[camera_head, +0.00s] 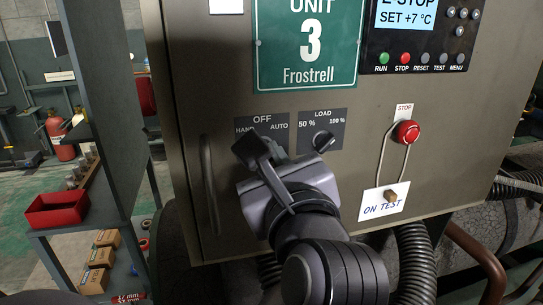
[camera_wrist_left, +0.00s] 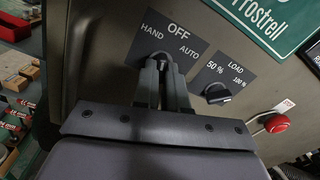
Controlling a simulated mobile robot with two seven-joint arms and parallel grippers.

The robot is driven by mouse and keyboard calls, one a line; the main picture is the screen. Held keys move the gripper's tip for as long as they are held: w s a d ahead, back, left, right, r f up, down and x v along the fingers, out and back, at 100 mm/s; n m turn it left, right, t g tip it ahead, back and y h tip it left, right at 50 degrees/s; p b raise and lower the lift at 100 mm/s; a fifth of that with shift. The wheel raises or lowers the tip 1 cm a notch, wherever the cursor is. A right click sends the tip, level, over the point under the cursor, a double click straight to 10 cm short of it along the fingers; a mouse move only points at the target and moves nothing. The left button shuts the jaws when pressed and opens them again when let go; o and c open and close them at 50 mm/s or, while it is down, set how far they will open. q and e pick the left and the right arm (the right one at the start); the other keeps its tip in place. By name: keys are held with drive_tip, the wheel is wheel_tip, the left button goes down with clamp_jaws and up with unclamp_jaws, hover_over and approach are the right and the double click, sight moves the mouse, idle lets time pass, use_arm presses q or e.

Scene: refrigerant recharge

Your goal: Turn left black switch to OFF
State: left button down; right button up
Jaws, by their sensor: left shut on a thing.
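The left black switch sits on a grey plate marked HAND, OFF and AUTO (camera_head: 262,122), on the front of the cabinet. In the left wrist view the switch (camera_wrist_left: 157,59) shows between the fingertips, mostly hidden by them. Its pointing direction cannot be made out. My left gripper (camera_head: 252,148) is shut on it, and its fingers also show in the left wrist view (camera_wrist_left: 161,75). In the head view the gripper hides the switch. My right gripper is not in view.
A second black switch (camera_head: 323,141) marked LOAD is close to the right. Farther right are a red STOP button (camera_head: 406,131) and a hanging ON TEST tag (camera_head: 383,203). A vertical handle (camera_head: 207,185) is on the left. A shelf with a red bin (camera_head: 57,209) stands beyond.

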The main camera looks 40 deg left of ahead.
use_arm(q)
drive_tip(key=shift+s+r+m, duration=0.1)
drive_tip(key=shift+r+m, duration=0.1)
drive_tip(key=shift+m, duration=0.4)
drive_tip(key=shift+m, duration=0.4)
drive_tip(key=c, duration=1.5)
unclamp_jaws()
drive_tip(key=shift+o, duration=1.2)
drive_tip(key=shift+s, duration=0.2)
drive_tip(key=shift+w+f, duration=0.1)
